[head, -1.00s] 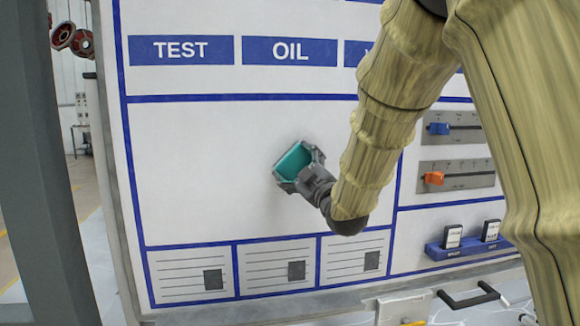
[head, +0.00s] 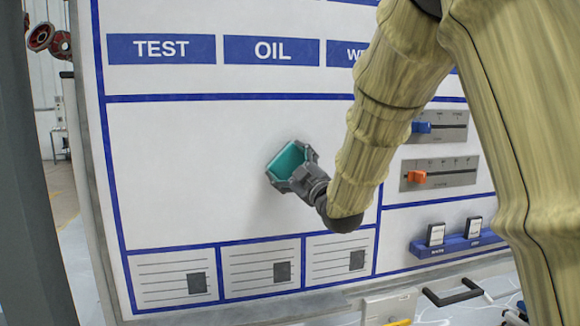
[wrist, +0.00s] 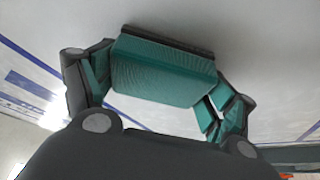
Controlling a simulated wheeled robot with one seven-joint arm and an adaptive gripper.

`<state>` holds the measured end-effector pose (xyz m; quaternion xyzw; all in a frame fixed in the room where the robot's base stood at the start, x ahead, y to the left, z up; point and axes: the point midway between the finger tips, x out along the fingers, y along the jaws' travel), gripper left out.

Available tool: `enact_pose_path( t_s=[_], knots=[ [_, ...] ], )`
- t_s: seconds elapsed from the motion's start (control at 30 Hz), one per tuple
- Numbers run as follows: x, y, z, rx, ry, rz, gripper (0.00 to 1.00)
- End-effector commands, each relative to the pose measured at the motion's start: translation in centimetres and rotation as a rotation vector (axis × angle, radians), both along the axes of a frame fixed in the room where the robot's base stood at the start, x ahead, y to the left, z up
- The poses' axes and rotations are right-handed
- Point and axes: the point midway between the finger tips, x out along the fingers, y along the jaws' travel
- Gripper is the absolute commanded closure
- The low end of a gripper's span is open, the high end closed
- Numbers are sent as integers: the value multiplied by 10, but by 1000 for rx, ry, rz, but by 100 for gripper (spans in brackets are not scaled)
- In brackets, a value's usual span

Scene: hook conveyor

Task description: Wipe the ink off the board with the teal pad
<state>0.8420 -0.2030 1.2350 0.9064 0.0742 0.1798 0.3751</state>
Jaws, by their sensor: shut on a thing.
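The teal pad (head: 286,162) is held in my gripper (head: 294,170) in front of the large blank panel of the white board (head: 190,150). In the wrist view the teal pad (wrist: 165,72) sits between the two fingers of my gripper (wrist: 160,85), with its dark far edge at or very near the board surface (wrist: 265,60). I cannot tell for certain whether it touches. No ink shows on the visible part of the panel. My arm hides the panel's right part.
Blue labels reading TEST (head: 160,48) and OIL (head: 272,50) run above the panel. Printed cards (head: 172,278) line its bottom. Sliders with a blue knob (head: 421,127) and an orange knob (head: 417,176), and a blue rack (head: 458,244), are at the right. A grey post (head: 35,200) stands at the left.

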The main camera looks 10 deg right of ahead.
Motion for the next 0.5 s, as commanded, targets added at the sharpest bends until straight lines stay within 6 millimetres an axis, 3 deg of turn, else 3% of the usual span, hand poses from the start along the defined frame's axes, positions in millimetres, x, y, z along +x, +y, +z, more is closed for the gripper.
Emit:
enact_pose_path(
  t_s=[0.5],
  knots=[
    [2,29,0,-1,0,3,35]
  ],
)
